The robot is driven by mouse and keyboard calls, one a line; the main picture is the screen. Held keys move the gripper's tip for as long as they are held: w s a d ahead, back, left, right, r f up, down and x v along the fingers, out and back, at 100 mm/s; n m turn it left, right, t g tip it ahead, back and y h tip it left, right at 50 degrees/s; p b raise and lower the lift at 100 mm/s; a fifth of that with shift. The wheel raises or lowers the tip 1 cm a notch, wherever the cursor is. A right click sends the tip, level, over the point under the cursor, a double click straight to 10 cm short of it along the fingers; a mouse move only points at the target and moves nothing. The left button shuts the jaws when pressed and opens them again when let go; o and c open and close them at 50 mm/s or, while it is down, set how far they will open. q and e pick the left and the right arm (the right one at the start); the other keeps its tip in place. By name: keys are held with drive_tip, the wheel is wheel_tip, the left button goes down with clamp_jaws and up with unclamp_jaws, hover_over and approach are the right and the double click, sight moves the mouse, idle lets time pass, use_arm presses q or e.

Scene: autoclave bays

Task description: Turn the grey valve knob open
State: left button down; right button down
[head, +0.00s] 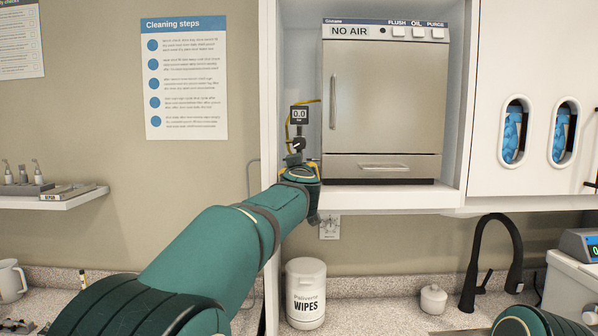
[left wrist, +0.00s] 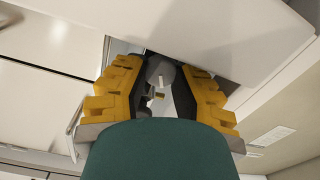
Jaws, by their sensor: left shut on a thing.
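My left gripper (left wrist: 163,75) has its yellow-and-black fingers closed around a grey rounded knob (left wrist: 158,72), which I take to be the grey valve knob. A small brass-coloured fitting shows just below it. In the head view my left gripper (head: 303,162) reaches into the left side of the open bay, just below a round black dial (head: 299,144). The knob is mostly hidden there by my wrist, so its turn angle cannot be read. My right gripper is out of view.
The steel autoclave (head: 385,110) stands right of my left gripper and carries a "NO AIR" label. A small display (head: 299,115) reads 0.0, with a yellow hose beside it. A wipes tub (head: 306,290) and a black tap (head: 491,260) are below the bay.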

use_arm(q)
drive_tip(key=shift+r, duration=0.2)
drive_tip(key=c, duration=1.1)
unclamp_jaws()
drive_tip(key=shift+o, duration=0.9)
drive_tip(key=shift+w+f, duration=0.1)
drive_tip(key=shift+f, duration=0.05)
drive_tip(key=s, duration=1.2)
drive_tip(key=shift+o, duration=0.2)
